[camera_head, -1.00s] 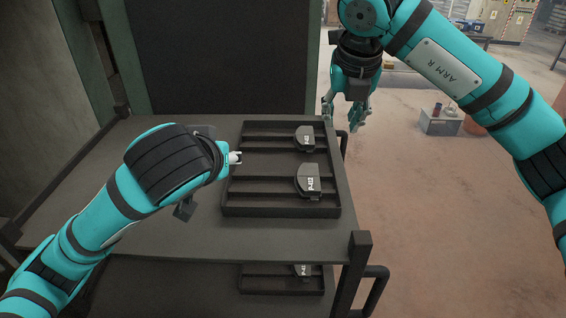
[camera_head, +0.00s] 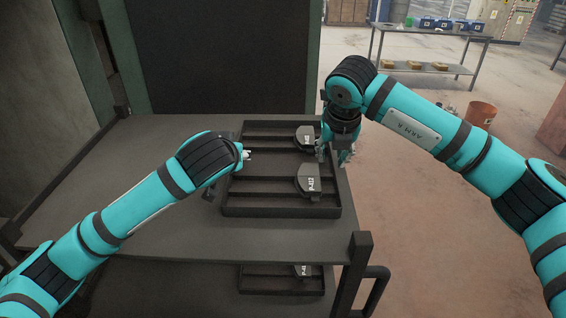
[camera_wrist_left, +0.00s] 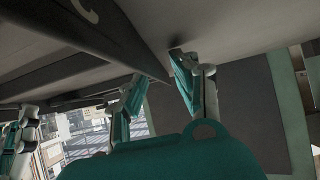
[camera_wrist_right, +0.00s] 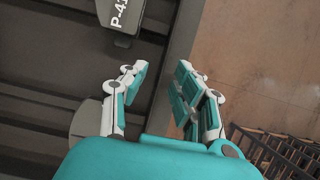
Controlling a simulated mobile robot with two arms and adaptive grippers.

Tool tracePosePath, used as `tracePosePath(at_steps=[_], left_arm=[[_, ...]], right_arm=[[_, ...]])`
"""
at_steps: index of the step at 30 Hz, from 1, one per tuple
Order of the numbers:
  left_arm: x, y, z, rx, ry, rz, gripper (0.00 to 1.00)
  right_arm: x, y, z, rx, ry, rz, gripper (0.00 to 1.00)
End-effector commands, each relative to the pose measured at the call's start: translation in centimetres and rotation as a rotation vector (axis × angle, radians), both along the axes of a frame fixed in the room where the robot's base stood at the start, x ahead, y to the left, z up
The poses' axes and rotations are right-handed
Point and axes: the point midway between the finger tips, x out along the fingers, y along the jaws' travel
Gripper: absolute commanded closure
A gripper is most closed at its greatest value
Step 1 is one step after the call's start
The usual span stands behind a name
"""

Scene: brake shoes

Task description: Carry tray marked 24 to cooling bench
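A dark tray (camera_head: 281,212) with crossbars lies on the top shelf of a grey rack, holding two dark brake shoes (camera_head: 310,181) with white labels. No mark 24 is readable on it. My left gripper (camera_head: 246,154) is at the tray's left side; the left wrist view shows its fingers (camera_wrist_left: 155,68) apart, with a dark edge between them. My right gripper (camera_head: 335,158) is over the tray's right side, partly hiding it. In the right wrist view its fingers (camera_wrist_right: 162,76) are apart above the tray's side wall, apparently not gripping.
A second tray (camera_head: 282,291) with a shoe sits on the lower shelf. Rack posts and a handle (camera_head: 376,290) stand at the front right. A metal table (camera_head: 420,68) with blue bins stands at the back right, near an orange bucket (camera_head: 481,115). Floor between is open.

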Motion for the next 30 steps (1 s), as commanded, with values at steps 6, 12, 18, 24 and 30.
tracePosePath(at_steps=[6,12,18,24,30], left_arm=[[-0.02,-0.03,0.04,-0.001,0.0,-0.001,0.81],[-0.04,-0.03,0.05,-0.001,0.0,-0.001,1.0],[-0.04,-0.02,0.05,-0.001,0.0,-0.001,1.0],[-0.04,-0.02,0.05,0.0,0.0,0.0,1.0],[0.01,-0.03,0.39,-0.003,-0.006,-0.001,1.0]], right_arm=[[-0.01,0.02,0.03,0.0,0.0,0.0,0.81],[-0.01,0.02,0.05,0.0,0.0,0.0,1.0],[0.0,0.01,0.06,0.0,0.0,0.0,1.0],[0.0,0.0,0.08,0.0,-0.001,0.0,1.0],[0.07,0.03,0.36,0.002,-0.005,0.0,1.0]])
